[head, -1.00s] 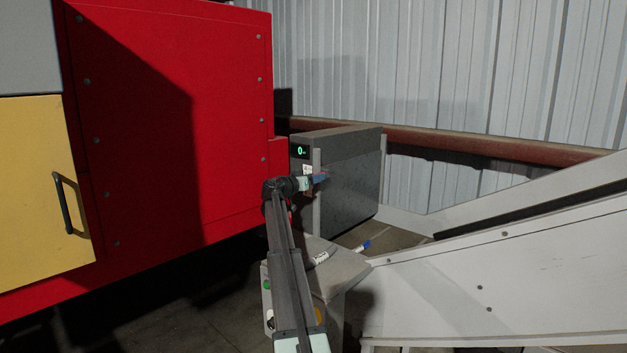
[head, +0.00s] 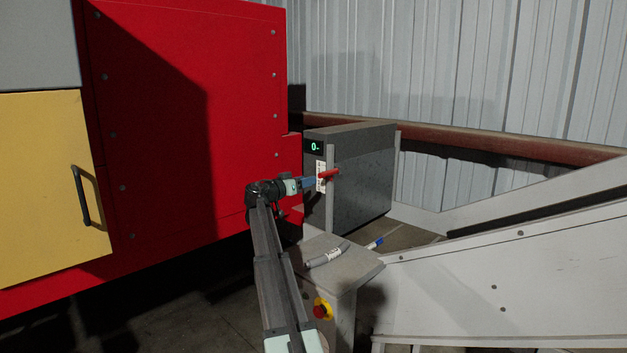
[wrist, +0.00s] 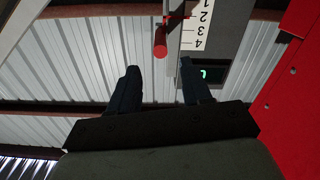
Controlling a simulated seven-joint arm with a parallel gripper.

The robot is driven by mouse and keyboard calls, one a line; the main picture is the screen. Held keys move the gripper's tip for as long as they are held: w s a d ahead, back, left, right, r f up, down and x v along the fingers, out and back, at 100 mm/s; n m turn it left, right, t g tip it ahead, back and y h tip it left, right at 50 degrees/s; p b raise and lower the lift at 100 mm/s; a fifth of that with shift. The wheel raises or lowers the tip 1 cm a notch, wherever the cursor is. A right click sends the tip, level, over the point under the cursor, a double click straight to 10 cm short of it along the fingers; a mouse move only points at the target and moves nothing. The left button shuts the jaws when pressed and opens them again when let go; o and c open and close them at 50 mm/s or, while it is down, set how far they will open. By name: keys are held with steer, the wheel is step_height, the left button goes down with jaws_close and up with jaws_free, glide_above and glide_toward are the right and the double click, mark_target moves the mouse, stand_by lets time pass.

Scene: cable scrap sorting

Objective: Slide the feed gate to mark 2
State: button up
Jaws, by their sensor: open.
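The feed gate's red handle (head: 328,173) is at the front post of a dark grey box (head: 350,185). In the wrist view the handle (wrist: 160,42) sticks out towards me beside a grey rail. A white scale (wrist: 197,25), upside down there, shows 1 to 4. A thin red crossbar (wrist: 177,17) at the handle appears about level with the 2, but the exact reading is hard to tell. My gripper (head: 310,182) is open, its blue fingertips just short of the handle. In the wrist view the fingers (wrist: 160,67) stand apart, the handle's end ahead of the gap between them.
A small display (head: 314,147) on the box shows 0. A grey stand (head: 345,268) below carries a labelled cable piece (head: 327,256) and a red stop button (head: 322,310). The red cabinet (head: 180,130) is close on the left, a pale chute (head: 510,275) on the right.

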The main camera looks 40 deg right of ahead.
steer(key=shift+a, duration=1)
